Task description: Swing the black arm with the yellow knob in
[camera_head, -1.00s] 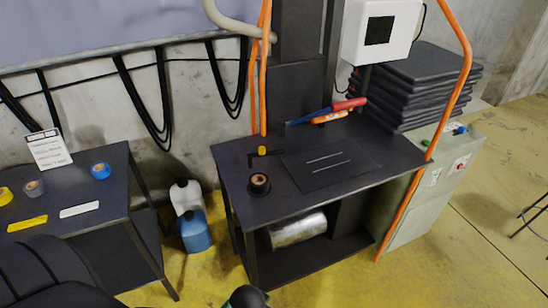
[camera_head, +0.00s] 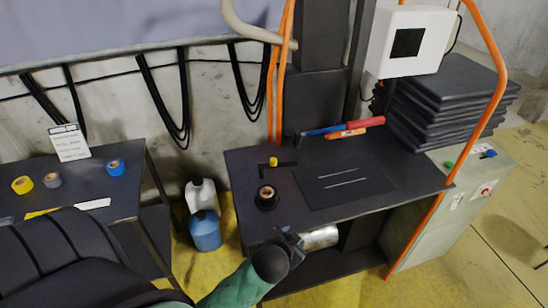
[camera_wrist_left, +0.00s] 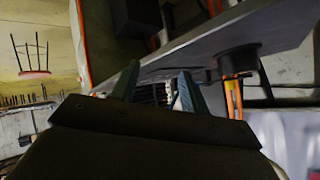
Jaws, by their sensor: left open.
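The black arm lies low over the dark workbench (camera_head: 232,170) near its back left, with a small yellow knob (camera_head: 273,161) standing up at one end. My left gripper (camera_head: 290,238) is at the bench's front edge, in front of the knob and apart from it. In the left wrist view its two fingers (camera_wrist_left: 157,88) are spread with nothing between them, the bench edge beyond. My right gripper is not in view.
A dark flat panel (camera_head: 345,190) lies to the right. A silver roll (camera_head: 320,238) is under the bench. An orange rail (camera_head: 420,232) runs along the right.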

